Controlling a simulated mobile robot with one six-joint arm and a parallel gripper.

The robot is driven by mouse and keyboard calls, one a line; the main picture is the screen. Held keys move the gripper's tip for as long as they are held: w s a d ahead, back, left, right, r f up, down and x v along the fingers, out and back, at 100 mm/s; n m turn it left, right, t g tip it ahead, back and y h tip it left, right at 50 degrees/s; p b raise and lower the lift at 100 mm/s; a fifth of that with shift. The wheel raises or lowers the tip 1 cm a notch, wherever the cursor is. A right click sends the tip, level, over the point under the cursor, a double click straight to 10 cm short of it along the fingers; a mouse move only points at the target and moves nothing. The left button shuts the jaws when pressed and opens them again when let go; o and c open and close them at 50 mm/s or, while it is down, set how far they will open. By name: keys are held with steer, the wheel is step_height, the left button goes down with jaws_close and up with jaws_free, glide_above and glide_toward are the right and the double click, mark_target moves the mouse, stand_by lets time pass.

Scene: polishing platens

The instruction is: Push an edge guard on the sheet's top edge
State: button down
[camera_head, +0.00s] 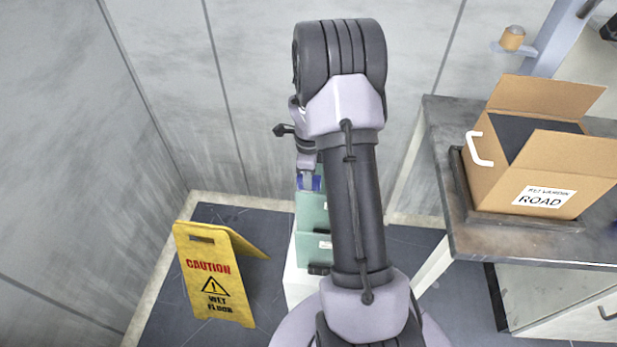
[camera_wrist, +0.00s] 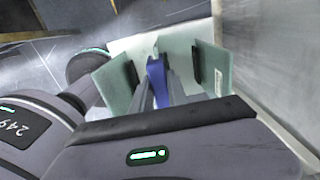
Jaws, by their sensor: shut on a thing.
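My gripper (camera_head: 309,176) points down beside my forearm in the head view and is shut on a small blue piece, which I take to be the edge guard (camera_head: 316,184). In the wrist view the blue edge guard (camera_wrist: 156,78) stands between the two grey fingers (camera_wrist: 160,92). Pale green sheets (camera_head: 312,212) stand upright below and in front of my gripper. The wrist view shows a green panel (camera_wrist: 113,86) on the left and another (camera_wrist: 214,72) on the right. I cannot tell whether the guard touches a sheet edge; my arm hides part of the sheets.
A white stand (camera_head: 300,284) is under the sheets. A yellow wet-floor sign (camera_head: 212,275) stands to the left. A workbench (camera_head: 455,215) at the right holds an open cardboard box (camera_head: 560,165) on a dark tray. Grey walls (camera_head: 160,90) close off the back and left.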

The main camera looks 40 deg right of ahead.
steer(key=shift+f+b, duration=2.7)
steer(key=shift+f, duration=0.2)
stand_by(2.2)
stand_by(0.3)
steer(key=c, duration=1.2)
jaws_free()
step_height(320, 180, up, 18)
steer(key=p, duration=0.7)
steer(key=shift+f, duration=0.25)
steer(key=shift+a, duration=0.1)
